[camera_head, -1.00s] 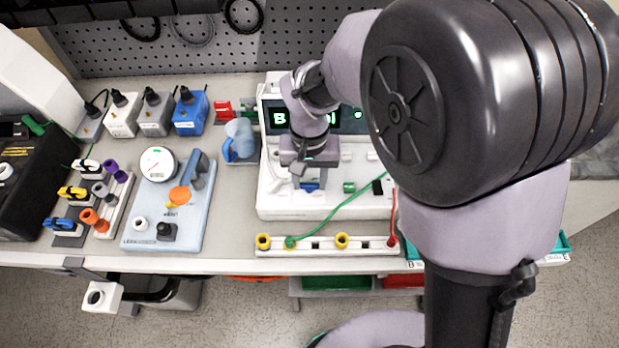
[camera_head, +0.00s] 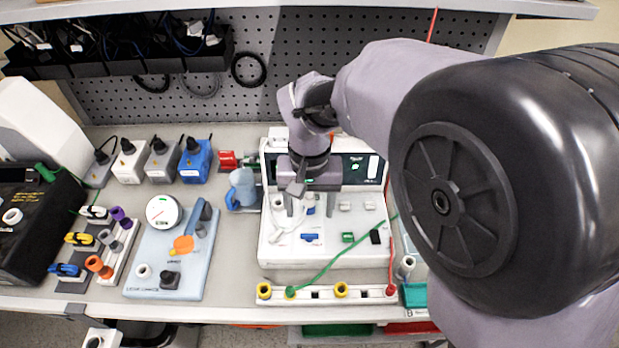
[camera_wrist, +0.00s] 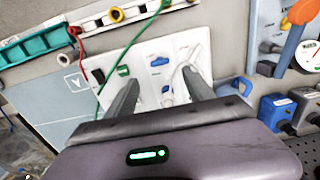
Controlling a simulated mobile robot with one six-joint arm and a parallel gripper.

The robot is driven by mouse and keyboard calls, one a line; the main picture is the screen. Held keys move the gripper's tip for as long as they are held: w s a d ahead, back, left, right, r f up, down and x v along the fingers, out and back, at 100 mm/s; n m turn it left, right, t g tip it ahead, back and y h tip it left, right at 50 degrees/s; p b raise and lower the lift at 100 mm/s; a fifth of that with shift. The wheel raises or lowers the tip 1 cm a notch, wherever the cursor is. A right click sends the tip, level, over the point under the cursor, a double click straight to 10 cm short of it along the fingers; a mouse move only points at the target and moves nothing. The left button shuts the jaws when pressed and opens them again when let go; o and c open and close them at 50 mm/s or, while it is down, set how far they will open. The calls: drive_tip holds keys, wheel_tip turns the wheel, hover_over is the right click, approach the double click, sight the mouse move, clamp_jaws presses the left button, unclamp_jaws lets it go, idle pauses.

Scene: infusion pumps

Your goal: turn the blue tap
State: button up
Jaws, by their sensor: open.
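The blue tap (camera_head: 311,238) is a small blue handle lying crosswise on the front part of the white pump device (camera_head: 290,254). A green tap (camera_head: 348,238) and a black piece (camera_head: 375,237) sit to its right. In the wrist view the blue tap (camera_wrist: 158,61) shows beyond and between the fingertips. My gripper (camera_head: 309,208) is open and empty above the device, just behind the blue tap in the head view. Its two fingers also show in the wrist view (camera_wrist: 160,80). Another small blue piece (camera_wrist: 166,89) lies between the fingers. I see no contact with the tap.
A green cable and a red cable run to a white rail (camera_head: 325,300) along the front edge. A blue jug-like part (camera_head: 242,190) stands left of the device. A light-blue board (camera_head: 150,280) with a gauge and orange lever is further left. A pegboard stands behind.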

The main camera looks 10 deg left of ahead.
wheel_tip(320, 180, up, 8)
drive_tip(key=p, duration=0.2)
drive_tip(key=s+d+m+t+y+b, duration=0.1)
drive_tip(key=s+d+m+t+b, duration=0.2)
drive_tip(key=s+d, duration=0.3)
drive_tip(key=s+d+f+m+t+y+b, duration=0.1)
drive_tip(key=s+d+m+b, duration=0.3)
drive_tip(key=d, duration=0.9)
drive_tip(key=shift+s+d+f+t+b, duration=0.25)
drive_tip(key=shift+s+t+b, duration=0.5)
drive_tip(key=shift+s, duration=0.8)
